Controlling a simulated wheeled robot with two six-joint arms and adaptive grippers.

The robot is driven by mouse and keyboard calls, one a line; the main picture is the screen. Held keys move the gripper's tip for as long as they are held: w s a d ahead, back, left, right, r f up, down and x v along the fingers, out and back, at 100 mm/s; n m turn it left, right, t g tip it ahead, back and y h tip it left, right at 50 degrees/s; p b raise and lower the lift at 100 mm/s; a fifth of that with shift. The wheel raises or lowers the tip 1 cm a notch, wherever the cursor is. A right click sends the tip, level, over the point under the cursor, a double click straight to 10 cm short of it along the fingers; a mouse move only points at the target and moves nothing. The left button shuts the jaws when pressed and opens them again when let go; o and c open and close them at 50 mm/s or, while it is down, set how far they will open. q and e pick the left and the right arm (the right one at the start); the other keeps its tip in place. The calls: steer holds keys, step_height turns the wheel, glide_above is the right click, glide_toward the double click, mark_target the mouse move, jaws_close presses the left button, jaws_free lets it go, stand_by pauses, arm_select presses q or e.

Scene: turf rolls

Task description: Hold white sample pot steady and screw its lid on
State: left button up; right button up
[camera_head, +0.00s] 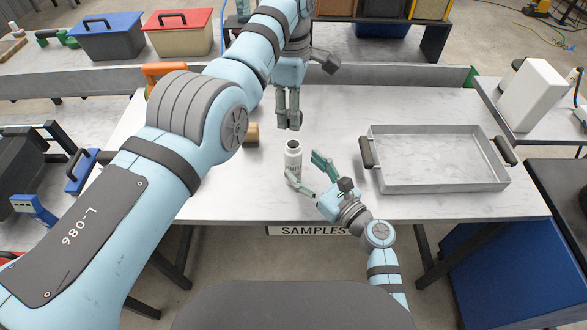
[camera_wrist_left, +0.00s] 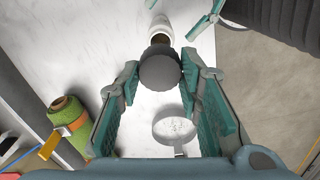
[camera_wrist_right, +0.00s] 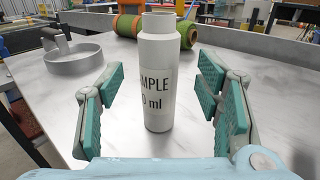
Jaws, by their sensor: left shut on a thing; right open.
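The white sample pot (camera_head: 293,166) stands upright on the bench with its mouth uncovered. It also shows in the right wrist view (camera_wrist_right: 157,85), with part of its label reading "MPLE". My right gripper (camera_head: 308,171) is open, one finger on each side of the pot, with a gap to the pot on both sides. My left gripper (camera_head: 288,125) points down beyond and above the pot. It is shut on the dark grey round lid (camera_wrist_left: 160,69), which sits between its fingertips in the left wrist view. The lid's underside is hidden.
A grey metal tray (camera_head: 440,187) lies to the right. A round shallow dish with a handle (camera_wrist_right: 75,63) stands on the bench. Turf rolls (camera_wrist_left: 68,122) lie nearby. A white box (camera_head: 535,92) stands at the far right. Bench between pot and tray is mostly clear.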

mark_target(299, 163)
steer(key=x, duration=0.5)
jaws_close()
